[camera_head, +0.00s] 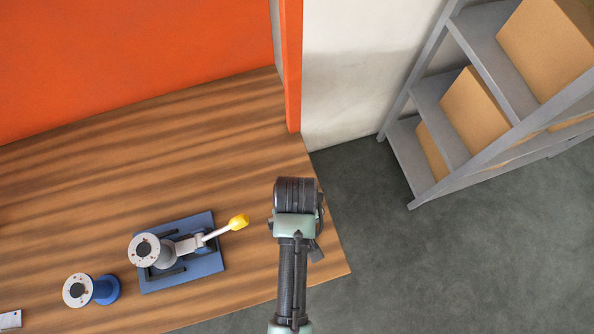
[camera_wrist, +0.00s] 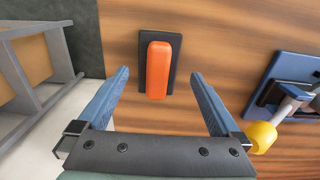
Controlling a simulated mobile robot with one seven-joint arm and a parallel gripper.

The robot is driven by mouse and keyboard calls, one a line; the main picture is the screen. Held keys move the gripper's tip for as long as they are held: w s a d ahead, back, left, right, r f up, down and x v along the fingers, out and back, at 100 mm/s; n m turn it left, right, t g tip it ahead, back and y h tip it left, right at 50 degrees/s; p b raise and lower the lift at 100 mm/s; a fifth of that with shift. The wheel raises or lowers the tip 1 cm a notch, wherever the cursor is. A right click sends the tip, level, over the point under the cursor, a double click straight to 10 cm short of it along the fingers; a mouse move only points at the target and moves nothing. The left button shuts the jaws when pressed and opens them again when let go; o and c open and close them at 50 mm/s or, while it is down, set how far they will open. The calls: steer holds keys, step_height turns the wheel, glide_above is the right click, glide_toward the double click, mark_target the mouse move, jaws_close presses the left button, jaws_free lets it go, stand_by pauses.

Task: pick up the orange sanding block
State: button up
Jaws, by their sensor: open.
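The orange sanding block (camera_wrist: 158,72) shows in the wrist view, a long rounded orange piece on a dark flat rectangular base (camera_wrist: 171,42). It lies on the wooden tabletop, and my gripper (camera_wrist: 164,82) is open with a blue finger on each side of the picture. The block appears between the fingers and beyond them, with nothing held. I cannot tell the height of the fingers above it. In the head view the block is not visible; my arm (camera_head: 293,225) covers part of the table's right end.
A blue-plated device with a yellow-tipped lever (camera_head: 238,222) stands left of my arm; the yellow tip also shows in the wrist view (camera_wrist: 260,136). A blue spool (camera_head: 107,290) is farther left. Orange panels (camera_head: 292,70) stand behind the table (camera_head: 100,215). A grey shelf (camera_head: 440,95) with boxes is at right.

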steer(key=shift+w+d+f, duration=0.1)
steer(key=shift+w+f, duration=0.05)
steer(key=shift+f, duration=1.75)
steer(key=c, duration=1.4)
